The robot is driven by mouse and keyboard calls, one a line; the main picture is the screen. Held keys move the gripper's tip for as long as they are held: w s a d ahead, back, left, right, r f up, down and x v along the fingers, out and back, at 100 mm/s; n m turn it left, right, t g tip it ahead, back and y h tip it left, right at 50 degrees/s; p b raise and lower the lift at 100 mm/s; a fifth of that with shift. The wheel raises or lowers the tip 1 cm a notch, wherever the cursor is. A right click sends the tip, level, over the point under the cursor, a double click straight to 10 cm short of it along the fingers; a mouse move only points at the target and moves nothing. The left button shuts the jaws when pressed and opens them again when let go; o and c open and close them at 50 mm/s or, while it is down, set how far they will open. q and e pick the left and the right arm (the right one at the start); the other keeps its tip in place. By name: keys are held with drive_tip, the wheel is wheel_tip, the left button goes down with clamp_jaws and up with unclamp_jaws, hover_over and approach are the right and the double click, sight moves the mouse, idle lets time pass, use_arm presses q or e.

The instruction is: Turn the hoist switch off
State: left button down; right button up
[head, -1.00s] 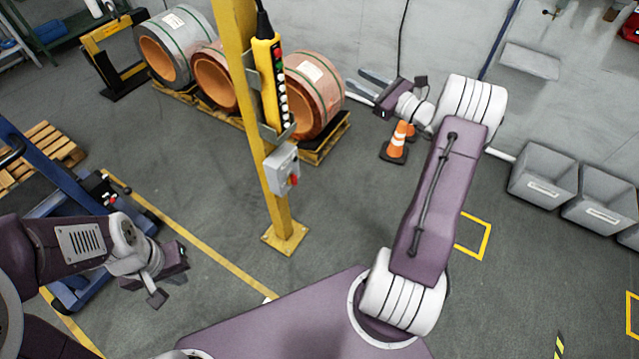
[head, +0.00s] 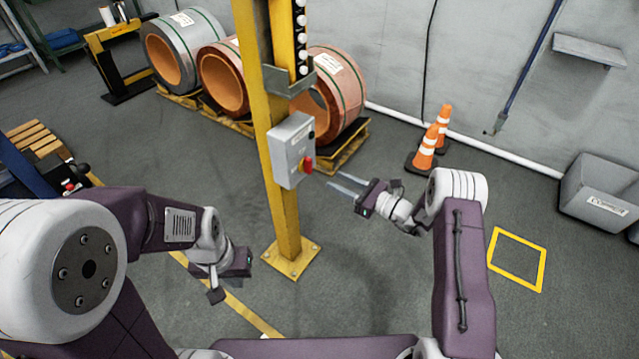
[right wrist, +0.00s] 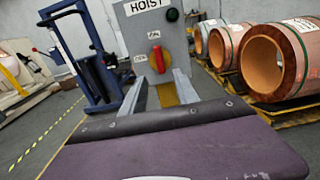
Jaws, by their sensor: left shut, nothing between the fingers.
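The hoist switch is a grey box (head: 289,150) on the yellow post, with a red handle (head: 306,165) on its front. In the right wrist view the box reads HOIST (right wrist: 149,5); its red handle (right wrist: 158,60) stands about upright, in line with the label above it, with another label to its left. My right gripper (head: 346,185) is open and empty, to the right of the box and apart from the handle. Its two fingers (right wrist: 158,88) point at the handle in the wrist view. My left gripper (head: 216,295) is shut and empty, low and left of the post.
The yellow post (head: 283,225) stands in front of me. Copper coils (head: 335,90) lie on pallets behind it. Orange cones (head: 425,150) stand by the wall, and a grey bin (head: 603,195) is at the right. The floor around the post base is clear.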

sight(311, 168)
drive_tip(key=b+x, duration=0.2)
drive_tip(key=x, duration=0.7)
drive_tip(key=shift+r, duration=0.15)
drive_tip(key=shift+c, duration=0.3)
clamp_jaws()
